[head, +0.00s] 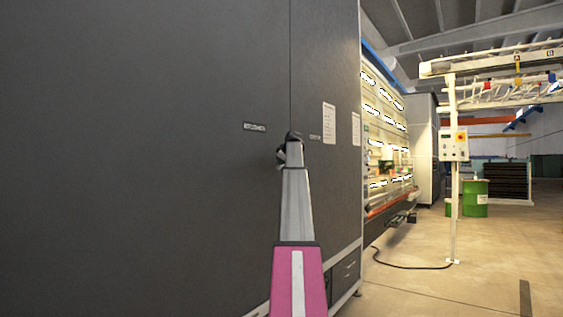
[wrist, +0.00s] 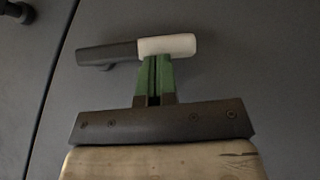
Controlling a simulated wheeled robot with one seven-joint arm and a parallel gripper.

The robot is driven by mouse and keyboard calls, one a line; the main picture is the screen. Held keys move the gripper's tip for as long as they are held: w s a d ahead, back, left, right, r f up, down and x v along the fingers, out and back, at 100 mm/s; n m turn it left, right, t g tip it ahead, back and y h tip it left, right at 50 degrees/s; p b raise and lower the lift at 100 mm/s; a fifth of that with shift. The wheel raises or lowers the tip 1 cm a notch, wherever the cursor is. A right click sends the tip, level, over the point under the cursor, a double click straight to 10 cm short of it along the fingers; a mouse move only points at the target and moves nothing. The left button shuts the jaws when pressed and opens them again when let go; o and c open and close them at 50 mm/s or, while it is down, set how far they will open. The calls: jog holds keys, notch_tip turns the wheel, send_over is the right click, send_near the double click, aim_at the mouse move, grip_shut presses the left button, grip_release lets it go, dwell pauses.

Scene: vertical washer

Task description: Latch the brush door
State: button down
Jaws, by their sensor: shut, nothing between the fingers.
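The tall dark grey door panels (head: 150,160) fill the left of the head view and lie flush, with a thin vertical seam between them. In the wrist view, a bar handle (wrist: 105,53), dark on the left and pale grey on the right, lies across the panel, to the right of a slanting seam. My gripper (wrist: 155,60) has its green fingers shut and empty. Their tips overlap the handle's lower edge near its colour join; I cannot tell whether they touch. In the head view my arm hides the handle and the gripper.
A dark knob (wrist: 18,11) is at the wrist view's top left corner. Small labels (head: 254,127) and white sheets (head: 329,123) are on the panels. A control post (head: 454,190) and green drums (head: 475,198) stand to the right, with open floor (head: 470,275) in front.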

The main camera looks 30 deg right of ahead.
jog(key=w+d+f+n+t+h, duration=0.2)
jog(key=d+f+n+t+h, duration=0.2)
jog(key=d+f, duration=0.1)
jog(key=shift+f, duration=0.6)
dwell(0.4)
jog(key=shift+d, duration=0.1)
dwell(0.4)
jog(key=s+a, duration=0.7)
jog(key=s, duration=0.3)
jog(key=shift+s+a, duration=0.35)
jog(key=shift+a, duration=0.05)
jog(key=shift+f, duration=0.1)
